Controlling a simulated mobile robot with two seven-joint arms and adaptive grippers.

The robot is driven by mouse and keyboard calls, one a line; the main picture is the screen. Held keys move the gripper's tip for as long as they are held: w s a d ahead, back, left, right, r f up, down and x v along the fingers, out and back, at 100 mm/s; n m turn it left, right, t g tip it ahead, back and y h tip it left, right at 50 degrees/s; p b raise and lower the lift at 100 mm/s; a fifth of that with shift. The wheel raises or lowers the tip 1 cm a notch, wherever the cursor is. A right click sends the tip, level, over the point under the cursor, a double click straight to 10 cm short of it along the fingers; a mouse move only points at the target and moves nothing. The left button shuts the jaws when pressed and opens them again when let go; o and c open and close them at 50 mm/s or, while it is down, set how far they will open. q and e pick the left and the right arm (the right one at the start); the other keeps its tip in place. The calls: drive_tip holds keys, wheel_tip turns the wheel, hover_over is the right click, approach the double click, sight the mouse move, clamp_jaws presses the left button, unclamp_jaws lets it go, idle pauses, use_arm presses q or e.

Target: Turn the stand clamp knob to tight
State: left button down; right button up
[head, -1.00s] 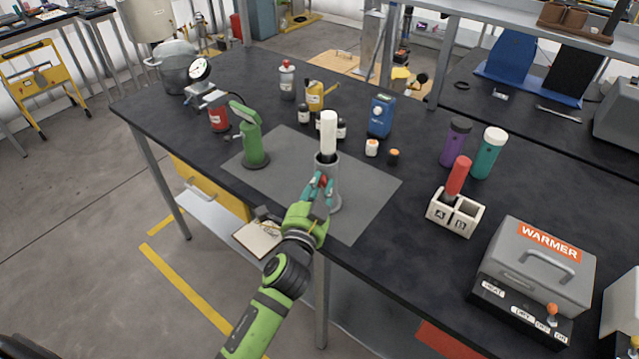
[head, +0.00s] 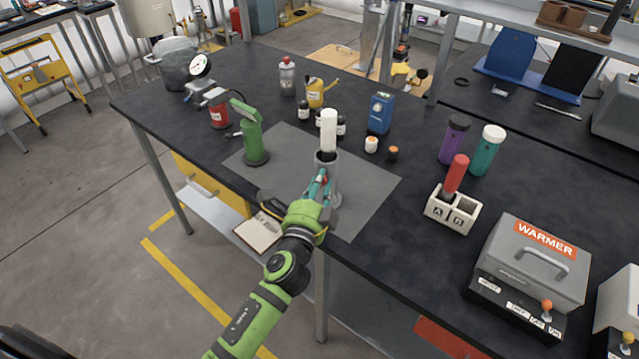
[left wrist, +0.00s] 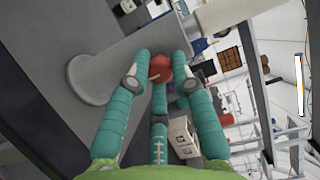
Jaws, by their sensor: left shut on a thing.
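My left gripper (head: 322,185) is shut on the knob at the stand's near side. In the head view the teal fingers hide most of the knob and part of the stand. I cannot read any tightness mark. My right gripper is not in view.
The grey mat (head: 365,190) has free room right of the stand. A green device (head: 252,135) stands at the mat's left. A white two-slot block (head: 453,212) holding a red-topped stick, and the warmer box (head: 530,260), stand to the right. Small bottles are behind.

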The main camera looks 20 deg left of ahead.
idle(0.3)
use_arm(q)
drive_tip(key=c, duration=1)
unclamp_jaws()
drive_tip(key=shift+c, duration=0.2)
drive_tip(key=s, duration=1.2)
drive_tip(key=shift+d, duration=0.2)
drive_tip(key=s+d+f+n+g+h, duration=0.1)
drive_tip(key=s+f+n+g, duration=0.25)
drive_tip(key=f, duration=1.25)
drive_tip(key=s+f+n+g, duration=0.2)
drive_tip(key=s+f+g, duration=0.3)
drive_tip(key=f, duration=1.1)
drive_tip(key=s+a+f+n+g, duration=0.2)
drive_tip(key=s+f, duration=0.4)
drive_tip(key=s, duration=0.3)
drive_tip(key=s+a+f+n+g, duration=0.3)
drive_tip(key=s+f, duration=0.3)
drive_tip(key=s, duration=0.3)
drive_tip(key=s+a+f+n+g, duration=0.2)
drive_tip(key=s+f, duration=0.4)
drive_tip(key=s, duration=0.3)
drive_tip(key=n+g, duration=0.1)
drive_tip(key=n, duration=0.1)
drive_tip(key=shift+s+a+f+n, duration=0.2)
drive_tip(key=shift+s+a+n, duration=0.15)
drive_tip(key=shift+s, duration=0.05)
